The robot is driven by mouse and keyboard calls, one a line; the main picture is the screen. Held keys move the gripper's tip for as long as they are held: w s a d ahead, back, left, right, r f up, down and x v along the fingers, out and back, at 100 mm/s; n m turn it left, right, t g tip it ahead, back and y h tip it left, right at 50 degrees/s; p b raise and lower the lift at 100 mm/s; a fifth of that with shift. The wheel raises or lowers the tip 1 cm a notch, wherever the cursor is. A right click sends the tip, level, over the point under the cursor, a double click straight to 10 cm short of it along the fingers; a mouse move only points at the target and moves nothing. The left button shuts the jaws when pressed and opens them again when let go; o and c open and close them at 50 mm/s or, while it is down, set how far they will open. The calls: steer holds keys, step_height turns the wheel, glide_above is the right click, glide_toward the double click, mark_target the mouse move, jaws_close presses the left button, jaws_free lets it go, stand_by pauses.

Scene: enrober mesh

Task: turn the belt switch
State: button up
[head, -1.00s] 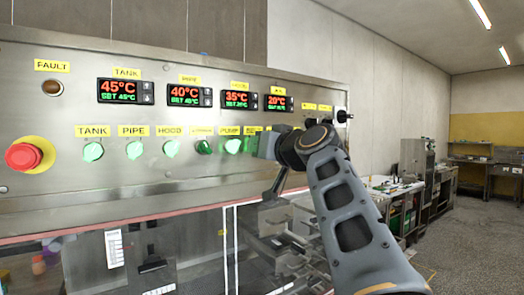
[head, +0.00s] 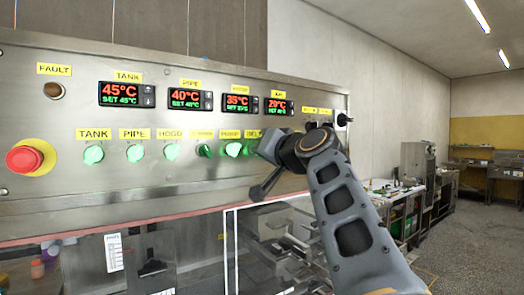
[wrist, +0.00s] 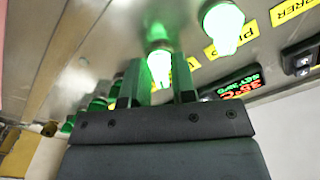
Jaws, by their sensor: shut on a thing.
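The belt switch (wrist: 159,66) is a lit green knob on the steel panel, between my gripper's fingers in the wrist view. In the head view my gripper (head: 257,146) is at the right end of the switch row, under the belt label (head: 254,134), and hides most of that knob. My gripper, also in the wrist view (wrist: 155,86), is shut on the knob. How far the knob is turned cannot be told.
The lit pump switch (head: 234,149) sits close left of my gripper; it also shows in the wrist view (wrist: 222,28). Several green knobs continue left to a red emergency button (head: 24,158). Temperature displays (head: 238,103) are above. The floor at right is open.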

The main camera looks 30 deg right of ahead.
steer(key=shift+r, duration=0.1)
steer(key=o, duration=0.7)
steer(key=s+d+b, duration=0.1)
steer(key=s+b, duration=0.3)
steer(key=s, duration=0.9)
steer(key=shift+s+d, duration=0.25)
steer(key=shift+s, duration=0.1)
